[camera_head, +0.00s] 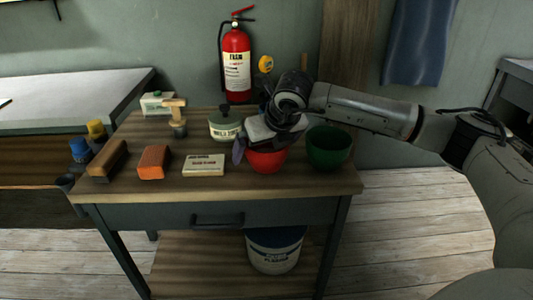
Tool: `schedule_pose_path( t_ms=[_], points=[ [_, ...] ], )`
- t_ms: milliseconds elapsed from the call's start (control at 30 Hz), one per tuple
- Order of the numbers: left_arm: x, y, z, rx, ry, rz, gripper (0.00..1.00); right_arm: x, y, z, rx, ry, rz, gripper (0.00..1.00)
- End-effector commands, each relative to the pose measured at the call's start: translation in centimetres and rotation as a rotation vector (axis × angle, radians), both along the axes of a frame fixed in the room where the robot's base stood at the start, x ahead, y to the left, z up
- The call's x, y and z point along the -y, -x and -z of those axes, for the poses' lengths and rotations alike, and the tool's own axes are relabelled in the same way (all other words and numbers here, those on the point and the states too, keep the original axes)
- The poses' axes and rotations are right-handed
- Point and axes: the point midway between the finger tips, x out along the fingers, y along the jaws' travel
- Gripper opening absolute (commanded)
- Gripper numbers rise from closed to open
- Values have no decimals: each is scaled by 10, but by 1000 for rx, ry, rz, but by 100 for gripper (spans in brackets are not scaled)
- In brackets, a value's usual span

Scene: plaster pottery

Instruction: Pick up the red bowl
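The red bowl (267,161) stands upright on the wooden tabletop, towards its right front side. My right gripper (256,142) comes in from the right and is over the bowl, at its upper left rim. The gripper and wrist hide the back of the bowl. The fingers are small and dark, so I cannot tell whether they are open, shut or touching the rim. My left gripper is out of view.
A green bowl (329,148) stands close to the right of the red bowl. A labelled jar (225,124), a small box (204,165), an orange block (154,162) and a brush (176,117) are to the left. A fire extinguisher (236,64) is behind.

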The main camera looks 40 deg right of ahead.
Motion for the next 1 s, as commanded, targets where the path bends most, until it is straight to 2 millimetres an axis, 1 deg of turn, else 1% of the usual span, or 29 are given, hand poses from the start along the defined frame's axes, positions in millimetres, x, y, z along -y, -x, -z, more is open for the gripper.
schedule_pose_path(
  t_ms=[233, 367, 400, 467, 500, 800, 1000],
  points=[
    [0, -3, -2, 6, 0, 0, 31, 0, -1, 2, 0, -1, -1, 100],
    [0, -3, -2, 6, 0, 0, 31, 0, -1, 1, 0, -1, -1, 78],
    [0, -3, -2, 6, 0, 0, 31, 0, -1, 1, 0, -1, -1, 71],
    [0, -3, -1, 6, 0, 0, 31, 0, -1, 1, 0, -1, -1, 61],
    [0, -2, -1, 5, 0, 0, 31, 0, -1, 0, 3, 0, -1, 58],
    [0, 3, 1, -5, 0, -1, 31, 0, -1, -1, 3, -1, 0, 58],
    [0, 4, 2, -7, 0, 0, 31, -1, -2, -9, 5, -2, -1, 58]
  ],
)
